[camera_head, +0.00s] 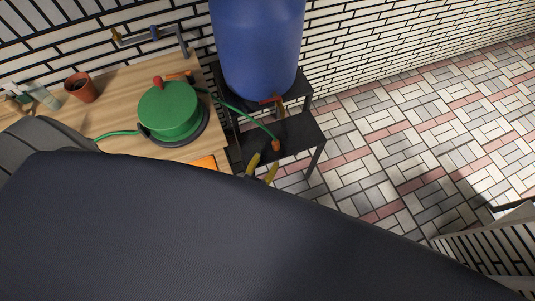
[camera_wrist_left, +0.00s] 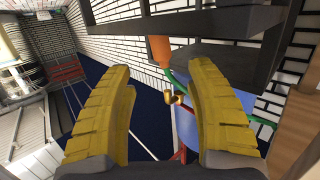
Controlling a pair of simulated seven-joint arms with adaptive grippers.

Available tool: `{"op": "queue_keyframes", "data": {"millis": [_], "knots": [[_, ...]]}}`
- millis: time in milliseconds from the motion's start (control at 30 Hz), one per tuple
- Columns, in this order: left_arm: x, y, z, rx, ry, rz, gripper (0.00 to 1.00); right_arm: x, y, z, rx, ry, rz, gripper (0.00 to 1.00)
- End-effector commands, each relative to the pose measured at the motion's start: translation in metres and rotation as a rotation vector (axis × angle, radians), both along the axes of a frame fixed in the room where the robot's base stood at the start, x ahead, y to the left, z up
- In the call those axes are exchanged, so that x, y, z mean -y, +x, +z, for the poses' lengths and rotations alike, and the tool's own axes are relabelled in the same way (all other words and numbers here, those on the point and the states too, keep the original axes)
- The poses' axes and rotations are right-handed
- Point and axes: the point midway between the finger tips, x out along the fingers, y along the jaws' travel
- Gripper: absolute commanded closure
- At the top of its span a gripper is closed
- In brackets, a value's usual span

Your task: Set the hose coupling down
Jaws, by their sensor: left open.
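The orange hose coupling (camera_head: 276,146) is on the end of the green hose (camera_head: 245,113), over the front part of the low dark shelf (camera_head: 292,133). In the left wrist view the coupling (camera_wrist_left: 160,47) shows beyond my fingertips, by the dark shelf edge. I cannot tell whether it rests on the shelf. My left gripper (camera_head: 262,168) has yellow fingers spread apart with nothing between them, just short of the coupling. The left gripper also fills the lower left wrist view (camera_wrist_left: 160,90). My right gripper is not in view.
A blue barrel (camera_head: 257,45) with a tap (camera_head: 279,104) stands behind the shelf. A green hose reel (camera_head: 170,111) sits on the wooden table (camera_head: 130,82), beside a terracotta pot (camera_head: 81,87). Tiled floor (camera_head: 400,140) lies open to the right.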

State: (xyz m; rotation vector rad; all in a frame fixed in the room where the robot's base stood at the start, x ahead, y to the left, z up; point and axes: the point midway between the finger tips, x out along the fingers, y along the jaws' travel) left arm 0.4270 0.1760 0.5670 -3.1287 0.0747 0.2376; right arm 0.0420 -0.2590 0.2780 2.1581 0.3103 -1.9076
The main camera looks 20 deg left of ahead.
Motion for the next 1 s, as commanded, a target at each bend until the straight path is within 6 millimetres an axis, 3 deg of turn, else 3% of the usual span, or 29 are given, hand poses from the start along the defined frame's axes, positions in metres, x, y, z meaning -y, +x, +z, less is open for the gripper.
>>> {"op": "queue_keyframes", "data": {"millis": [500,633,733,1000], "knots": [[0.000,-0.001,0.000,-0.001,0.000,0.000,0.45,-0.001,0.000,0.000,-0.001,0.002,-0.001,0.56],[0.006,-0.016,-0.007,-0.020,-0.004,-0.009,0.45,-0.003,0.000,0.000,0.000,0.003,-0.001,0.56],[0.019,-0.025,0.002,-0.011,-0.067,-0.003,0.45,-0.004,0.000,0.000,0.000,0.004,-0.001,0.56],[0.030,-0.034,0.040,0.023,-0.237,0.130,0.45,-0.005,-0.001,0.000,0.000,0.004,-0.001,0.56]]}}
